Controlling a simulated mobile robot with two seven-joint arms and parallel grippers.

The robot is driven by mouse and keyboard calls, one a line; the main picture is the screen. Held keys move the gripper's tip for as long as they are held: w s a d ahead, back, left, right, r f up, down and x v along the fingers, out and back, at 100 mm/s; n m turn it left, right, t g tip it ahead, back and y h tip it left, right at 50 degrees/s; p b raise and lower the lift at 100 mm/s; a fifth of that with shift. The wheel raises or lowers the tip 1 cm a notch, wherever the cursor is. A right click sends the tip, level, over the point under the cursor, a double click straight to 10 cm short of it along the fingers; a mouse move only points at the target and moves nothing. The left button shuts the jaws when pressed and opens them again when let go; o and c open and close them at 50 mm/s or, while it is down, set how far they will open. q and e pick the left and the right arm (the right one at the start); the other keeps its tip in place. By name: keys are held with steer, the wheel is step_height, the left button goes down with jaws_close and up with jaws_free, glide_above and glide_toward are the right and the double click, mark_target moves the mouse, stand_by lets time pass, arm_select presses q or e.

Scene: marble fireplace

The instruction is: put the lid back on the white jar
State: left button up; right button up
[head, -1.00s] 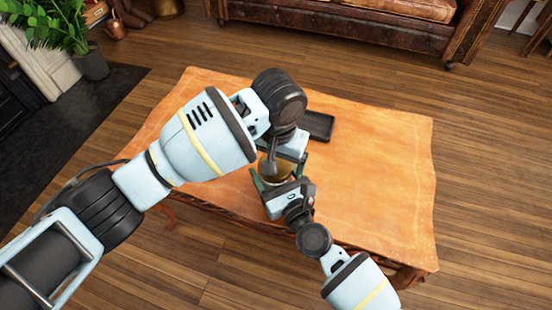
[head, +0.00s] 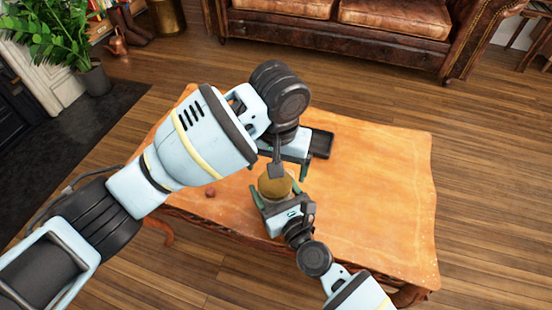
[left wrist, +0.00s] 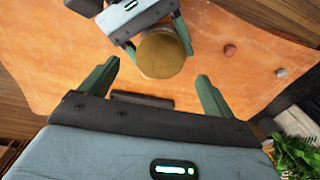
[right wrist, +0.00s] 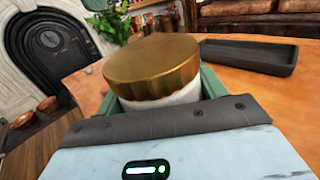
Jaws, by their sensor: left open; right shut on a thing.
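The white jar (right wrist: 165,97) is between the fingers of my right gripper (head: 277,194), which is shut on it above the table. The gold lid (right wrist: 152,68) sits over the jar's mouth; white jar wall shows below its rim. Whether it is fully seated I cannot tell. In the head view the lid (head: 275,185) shows from above; in the left wrist view its round top (left wrist: 161,55) hides most of the jar. My left gripper (left wrist: 155,85) is open and empty, apart from the lid, on its far side in the head view.
The table's right side is clear.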

mark_target(275, 182)
arm_select(q)
steer(key=n, duration=0.1)
steer(key=r+n, duration=0.1)
steer(key=n, duration=0.2)
steer(key=shift+r, duration=0.3)
steer(key=n, duration=0.2)
steer(key=r+n, duration=0.1)
steer(key=n, duration=0.1)
steer(key=shift+r, duration=0.15)
steer(key=shift+w+a+f, duration=0.1)
steer(key=shift+f, duration=3.9)
steer(key=c, duration=1.1)
steer(key=m, duration=0.9)
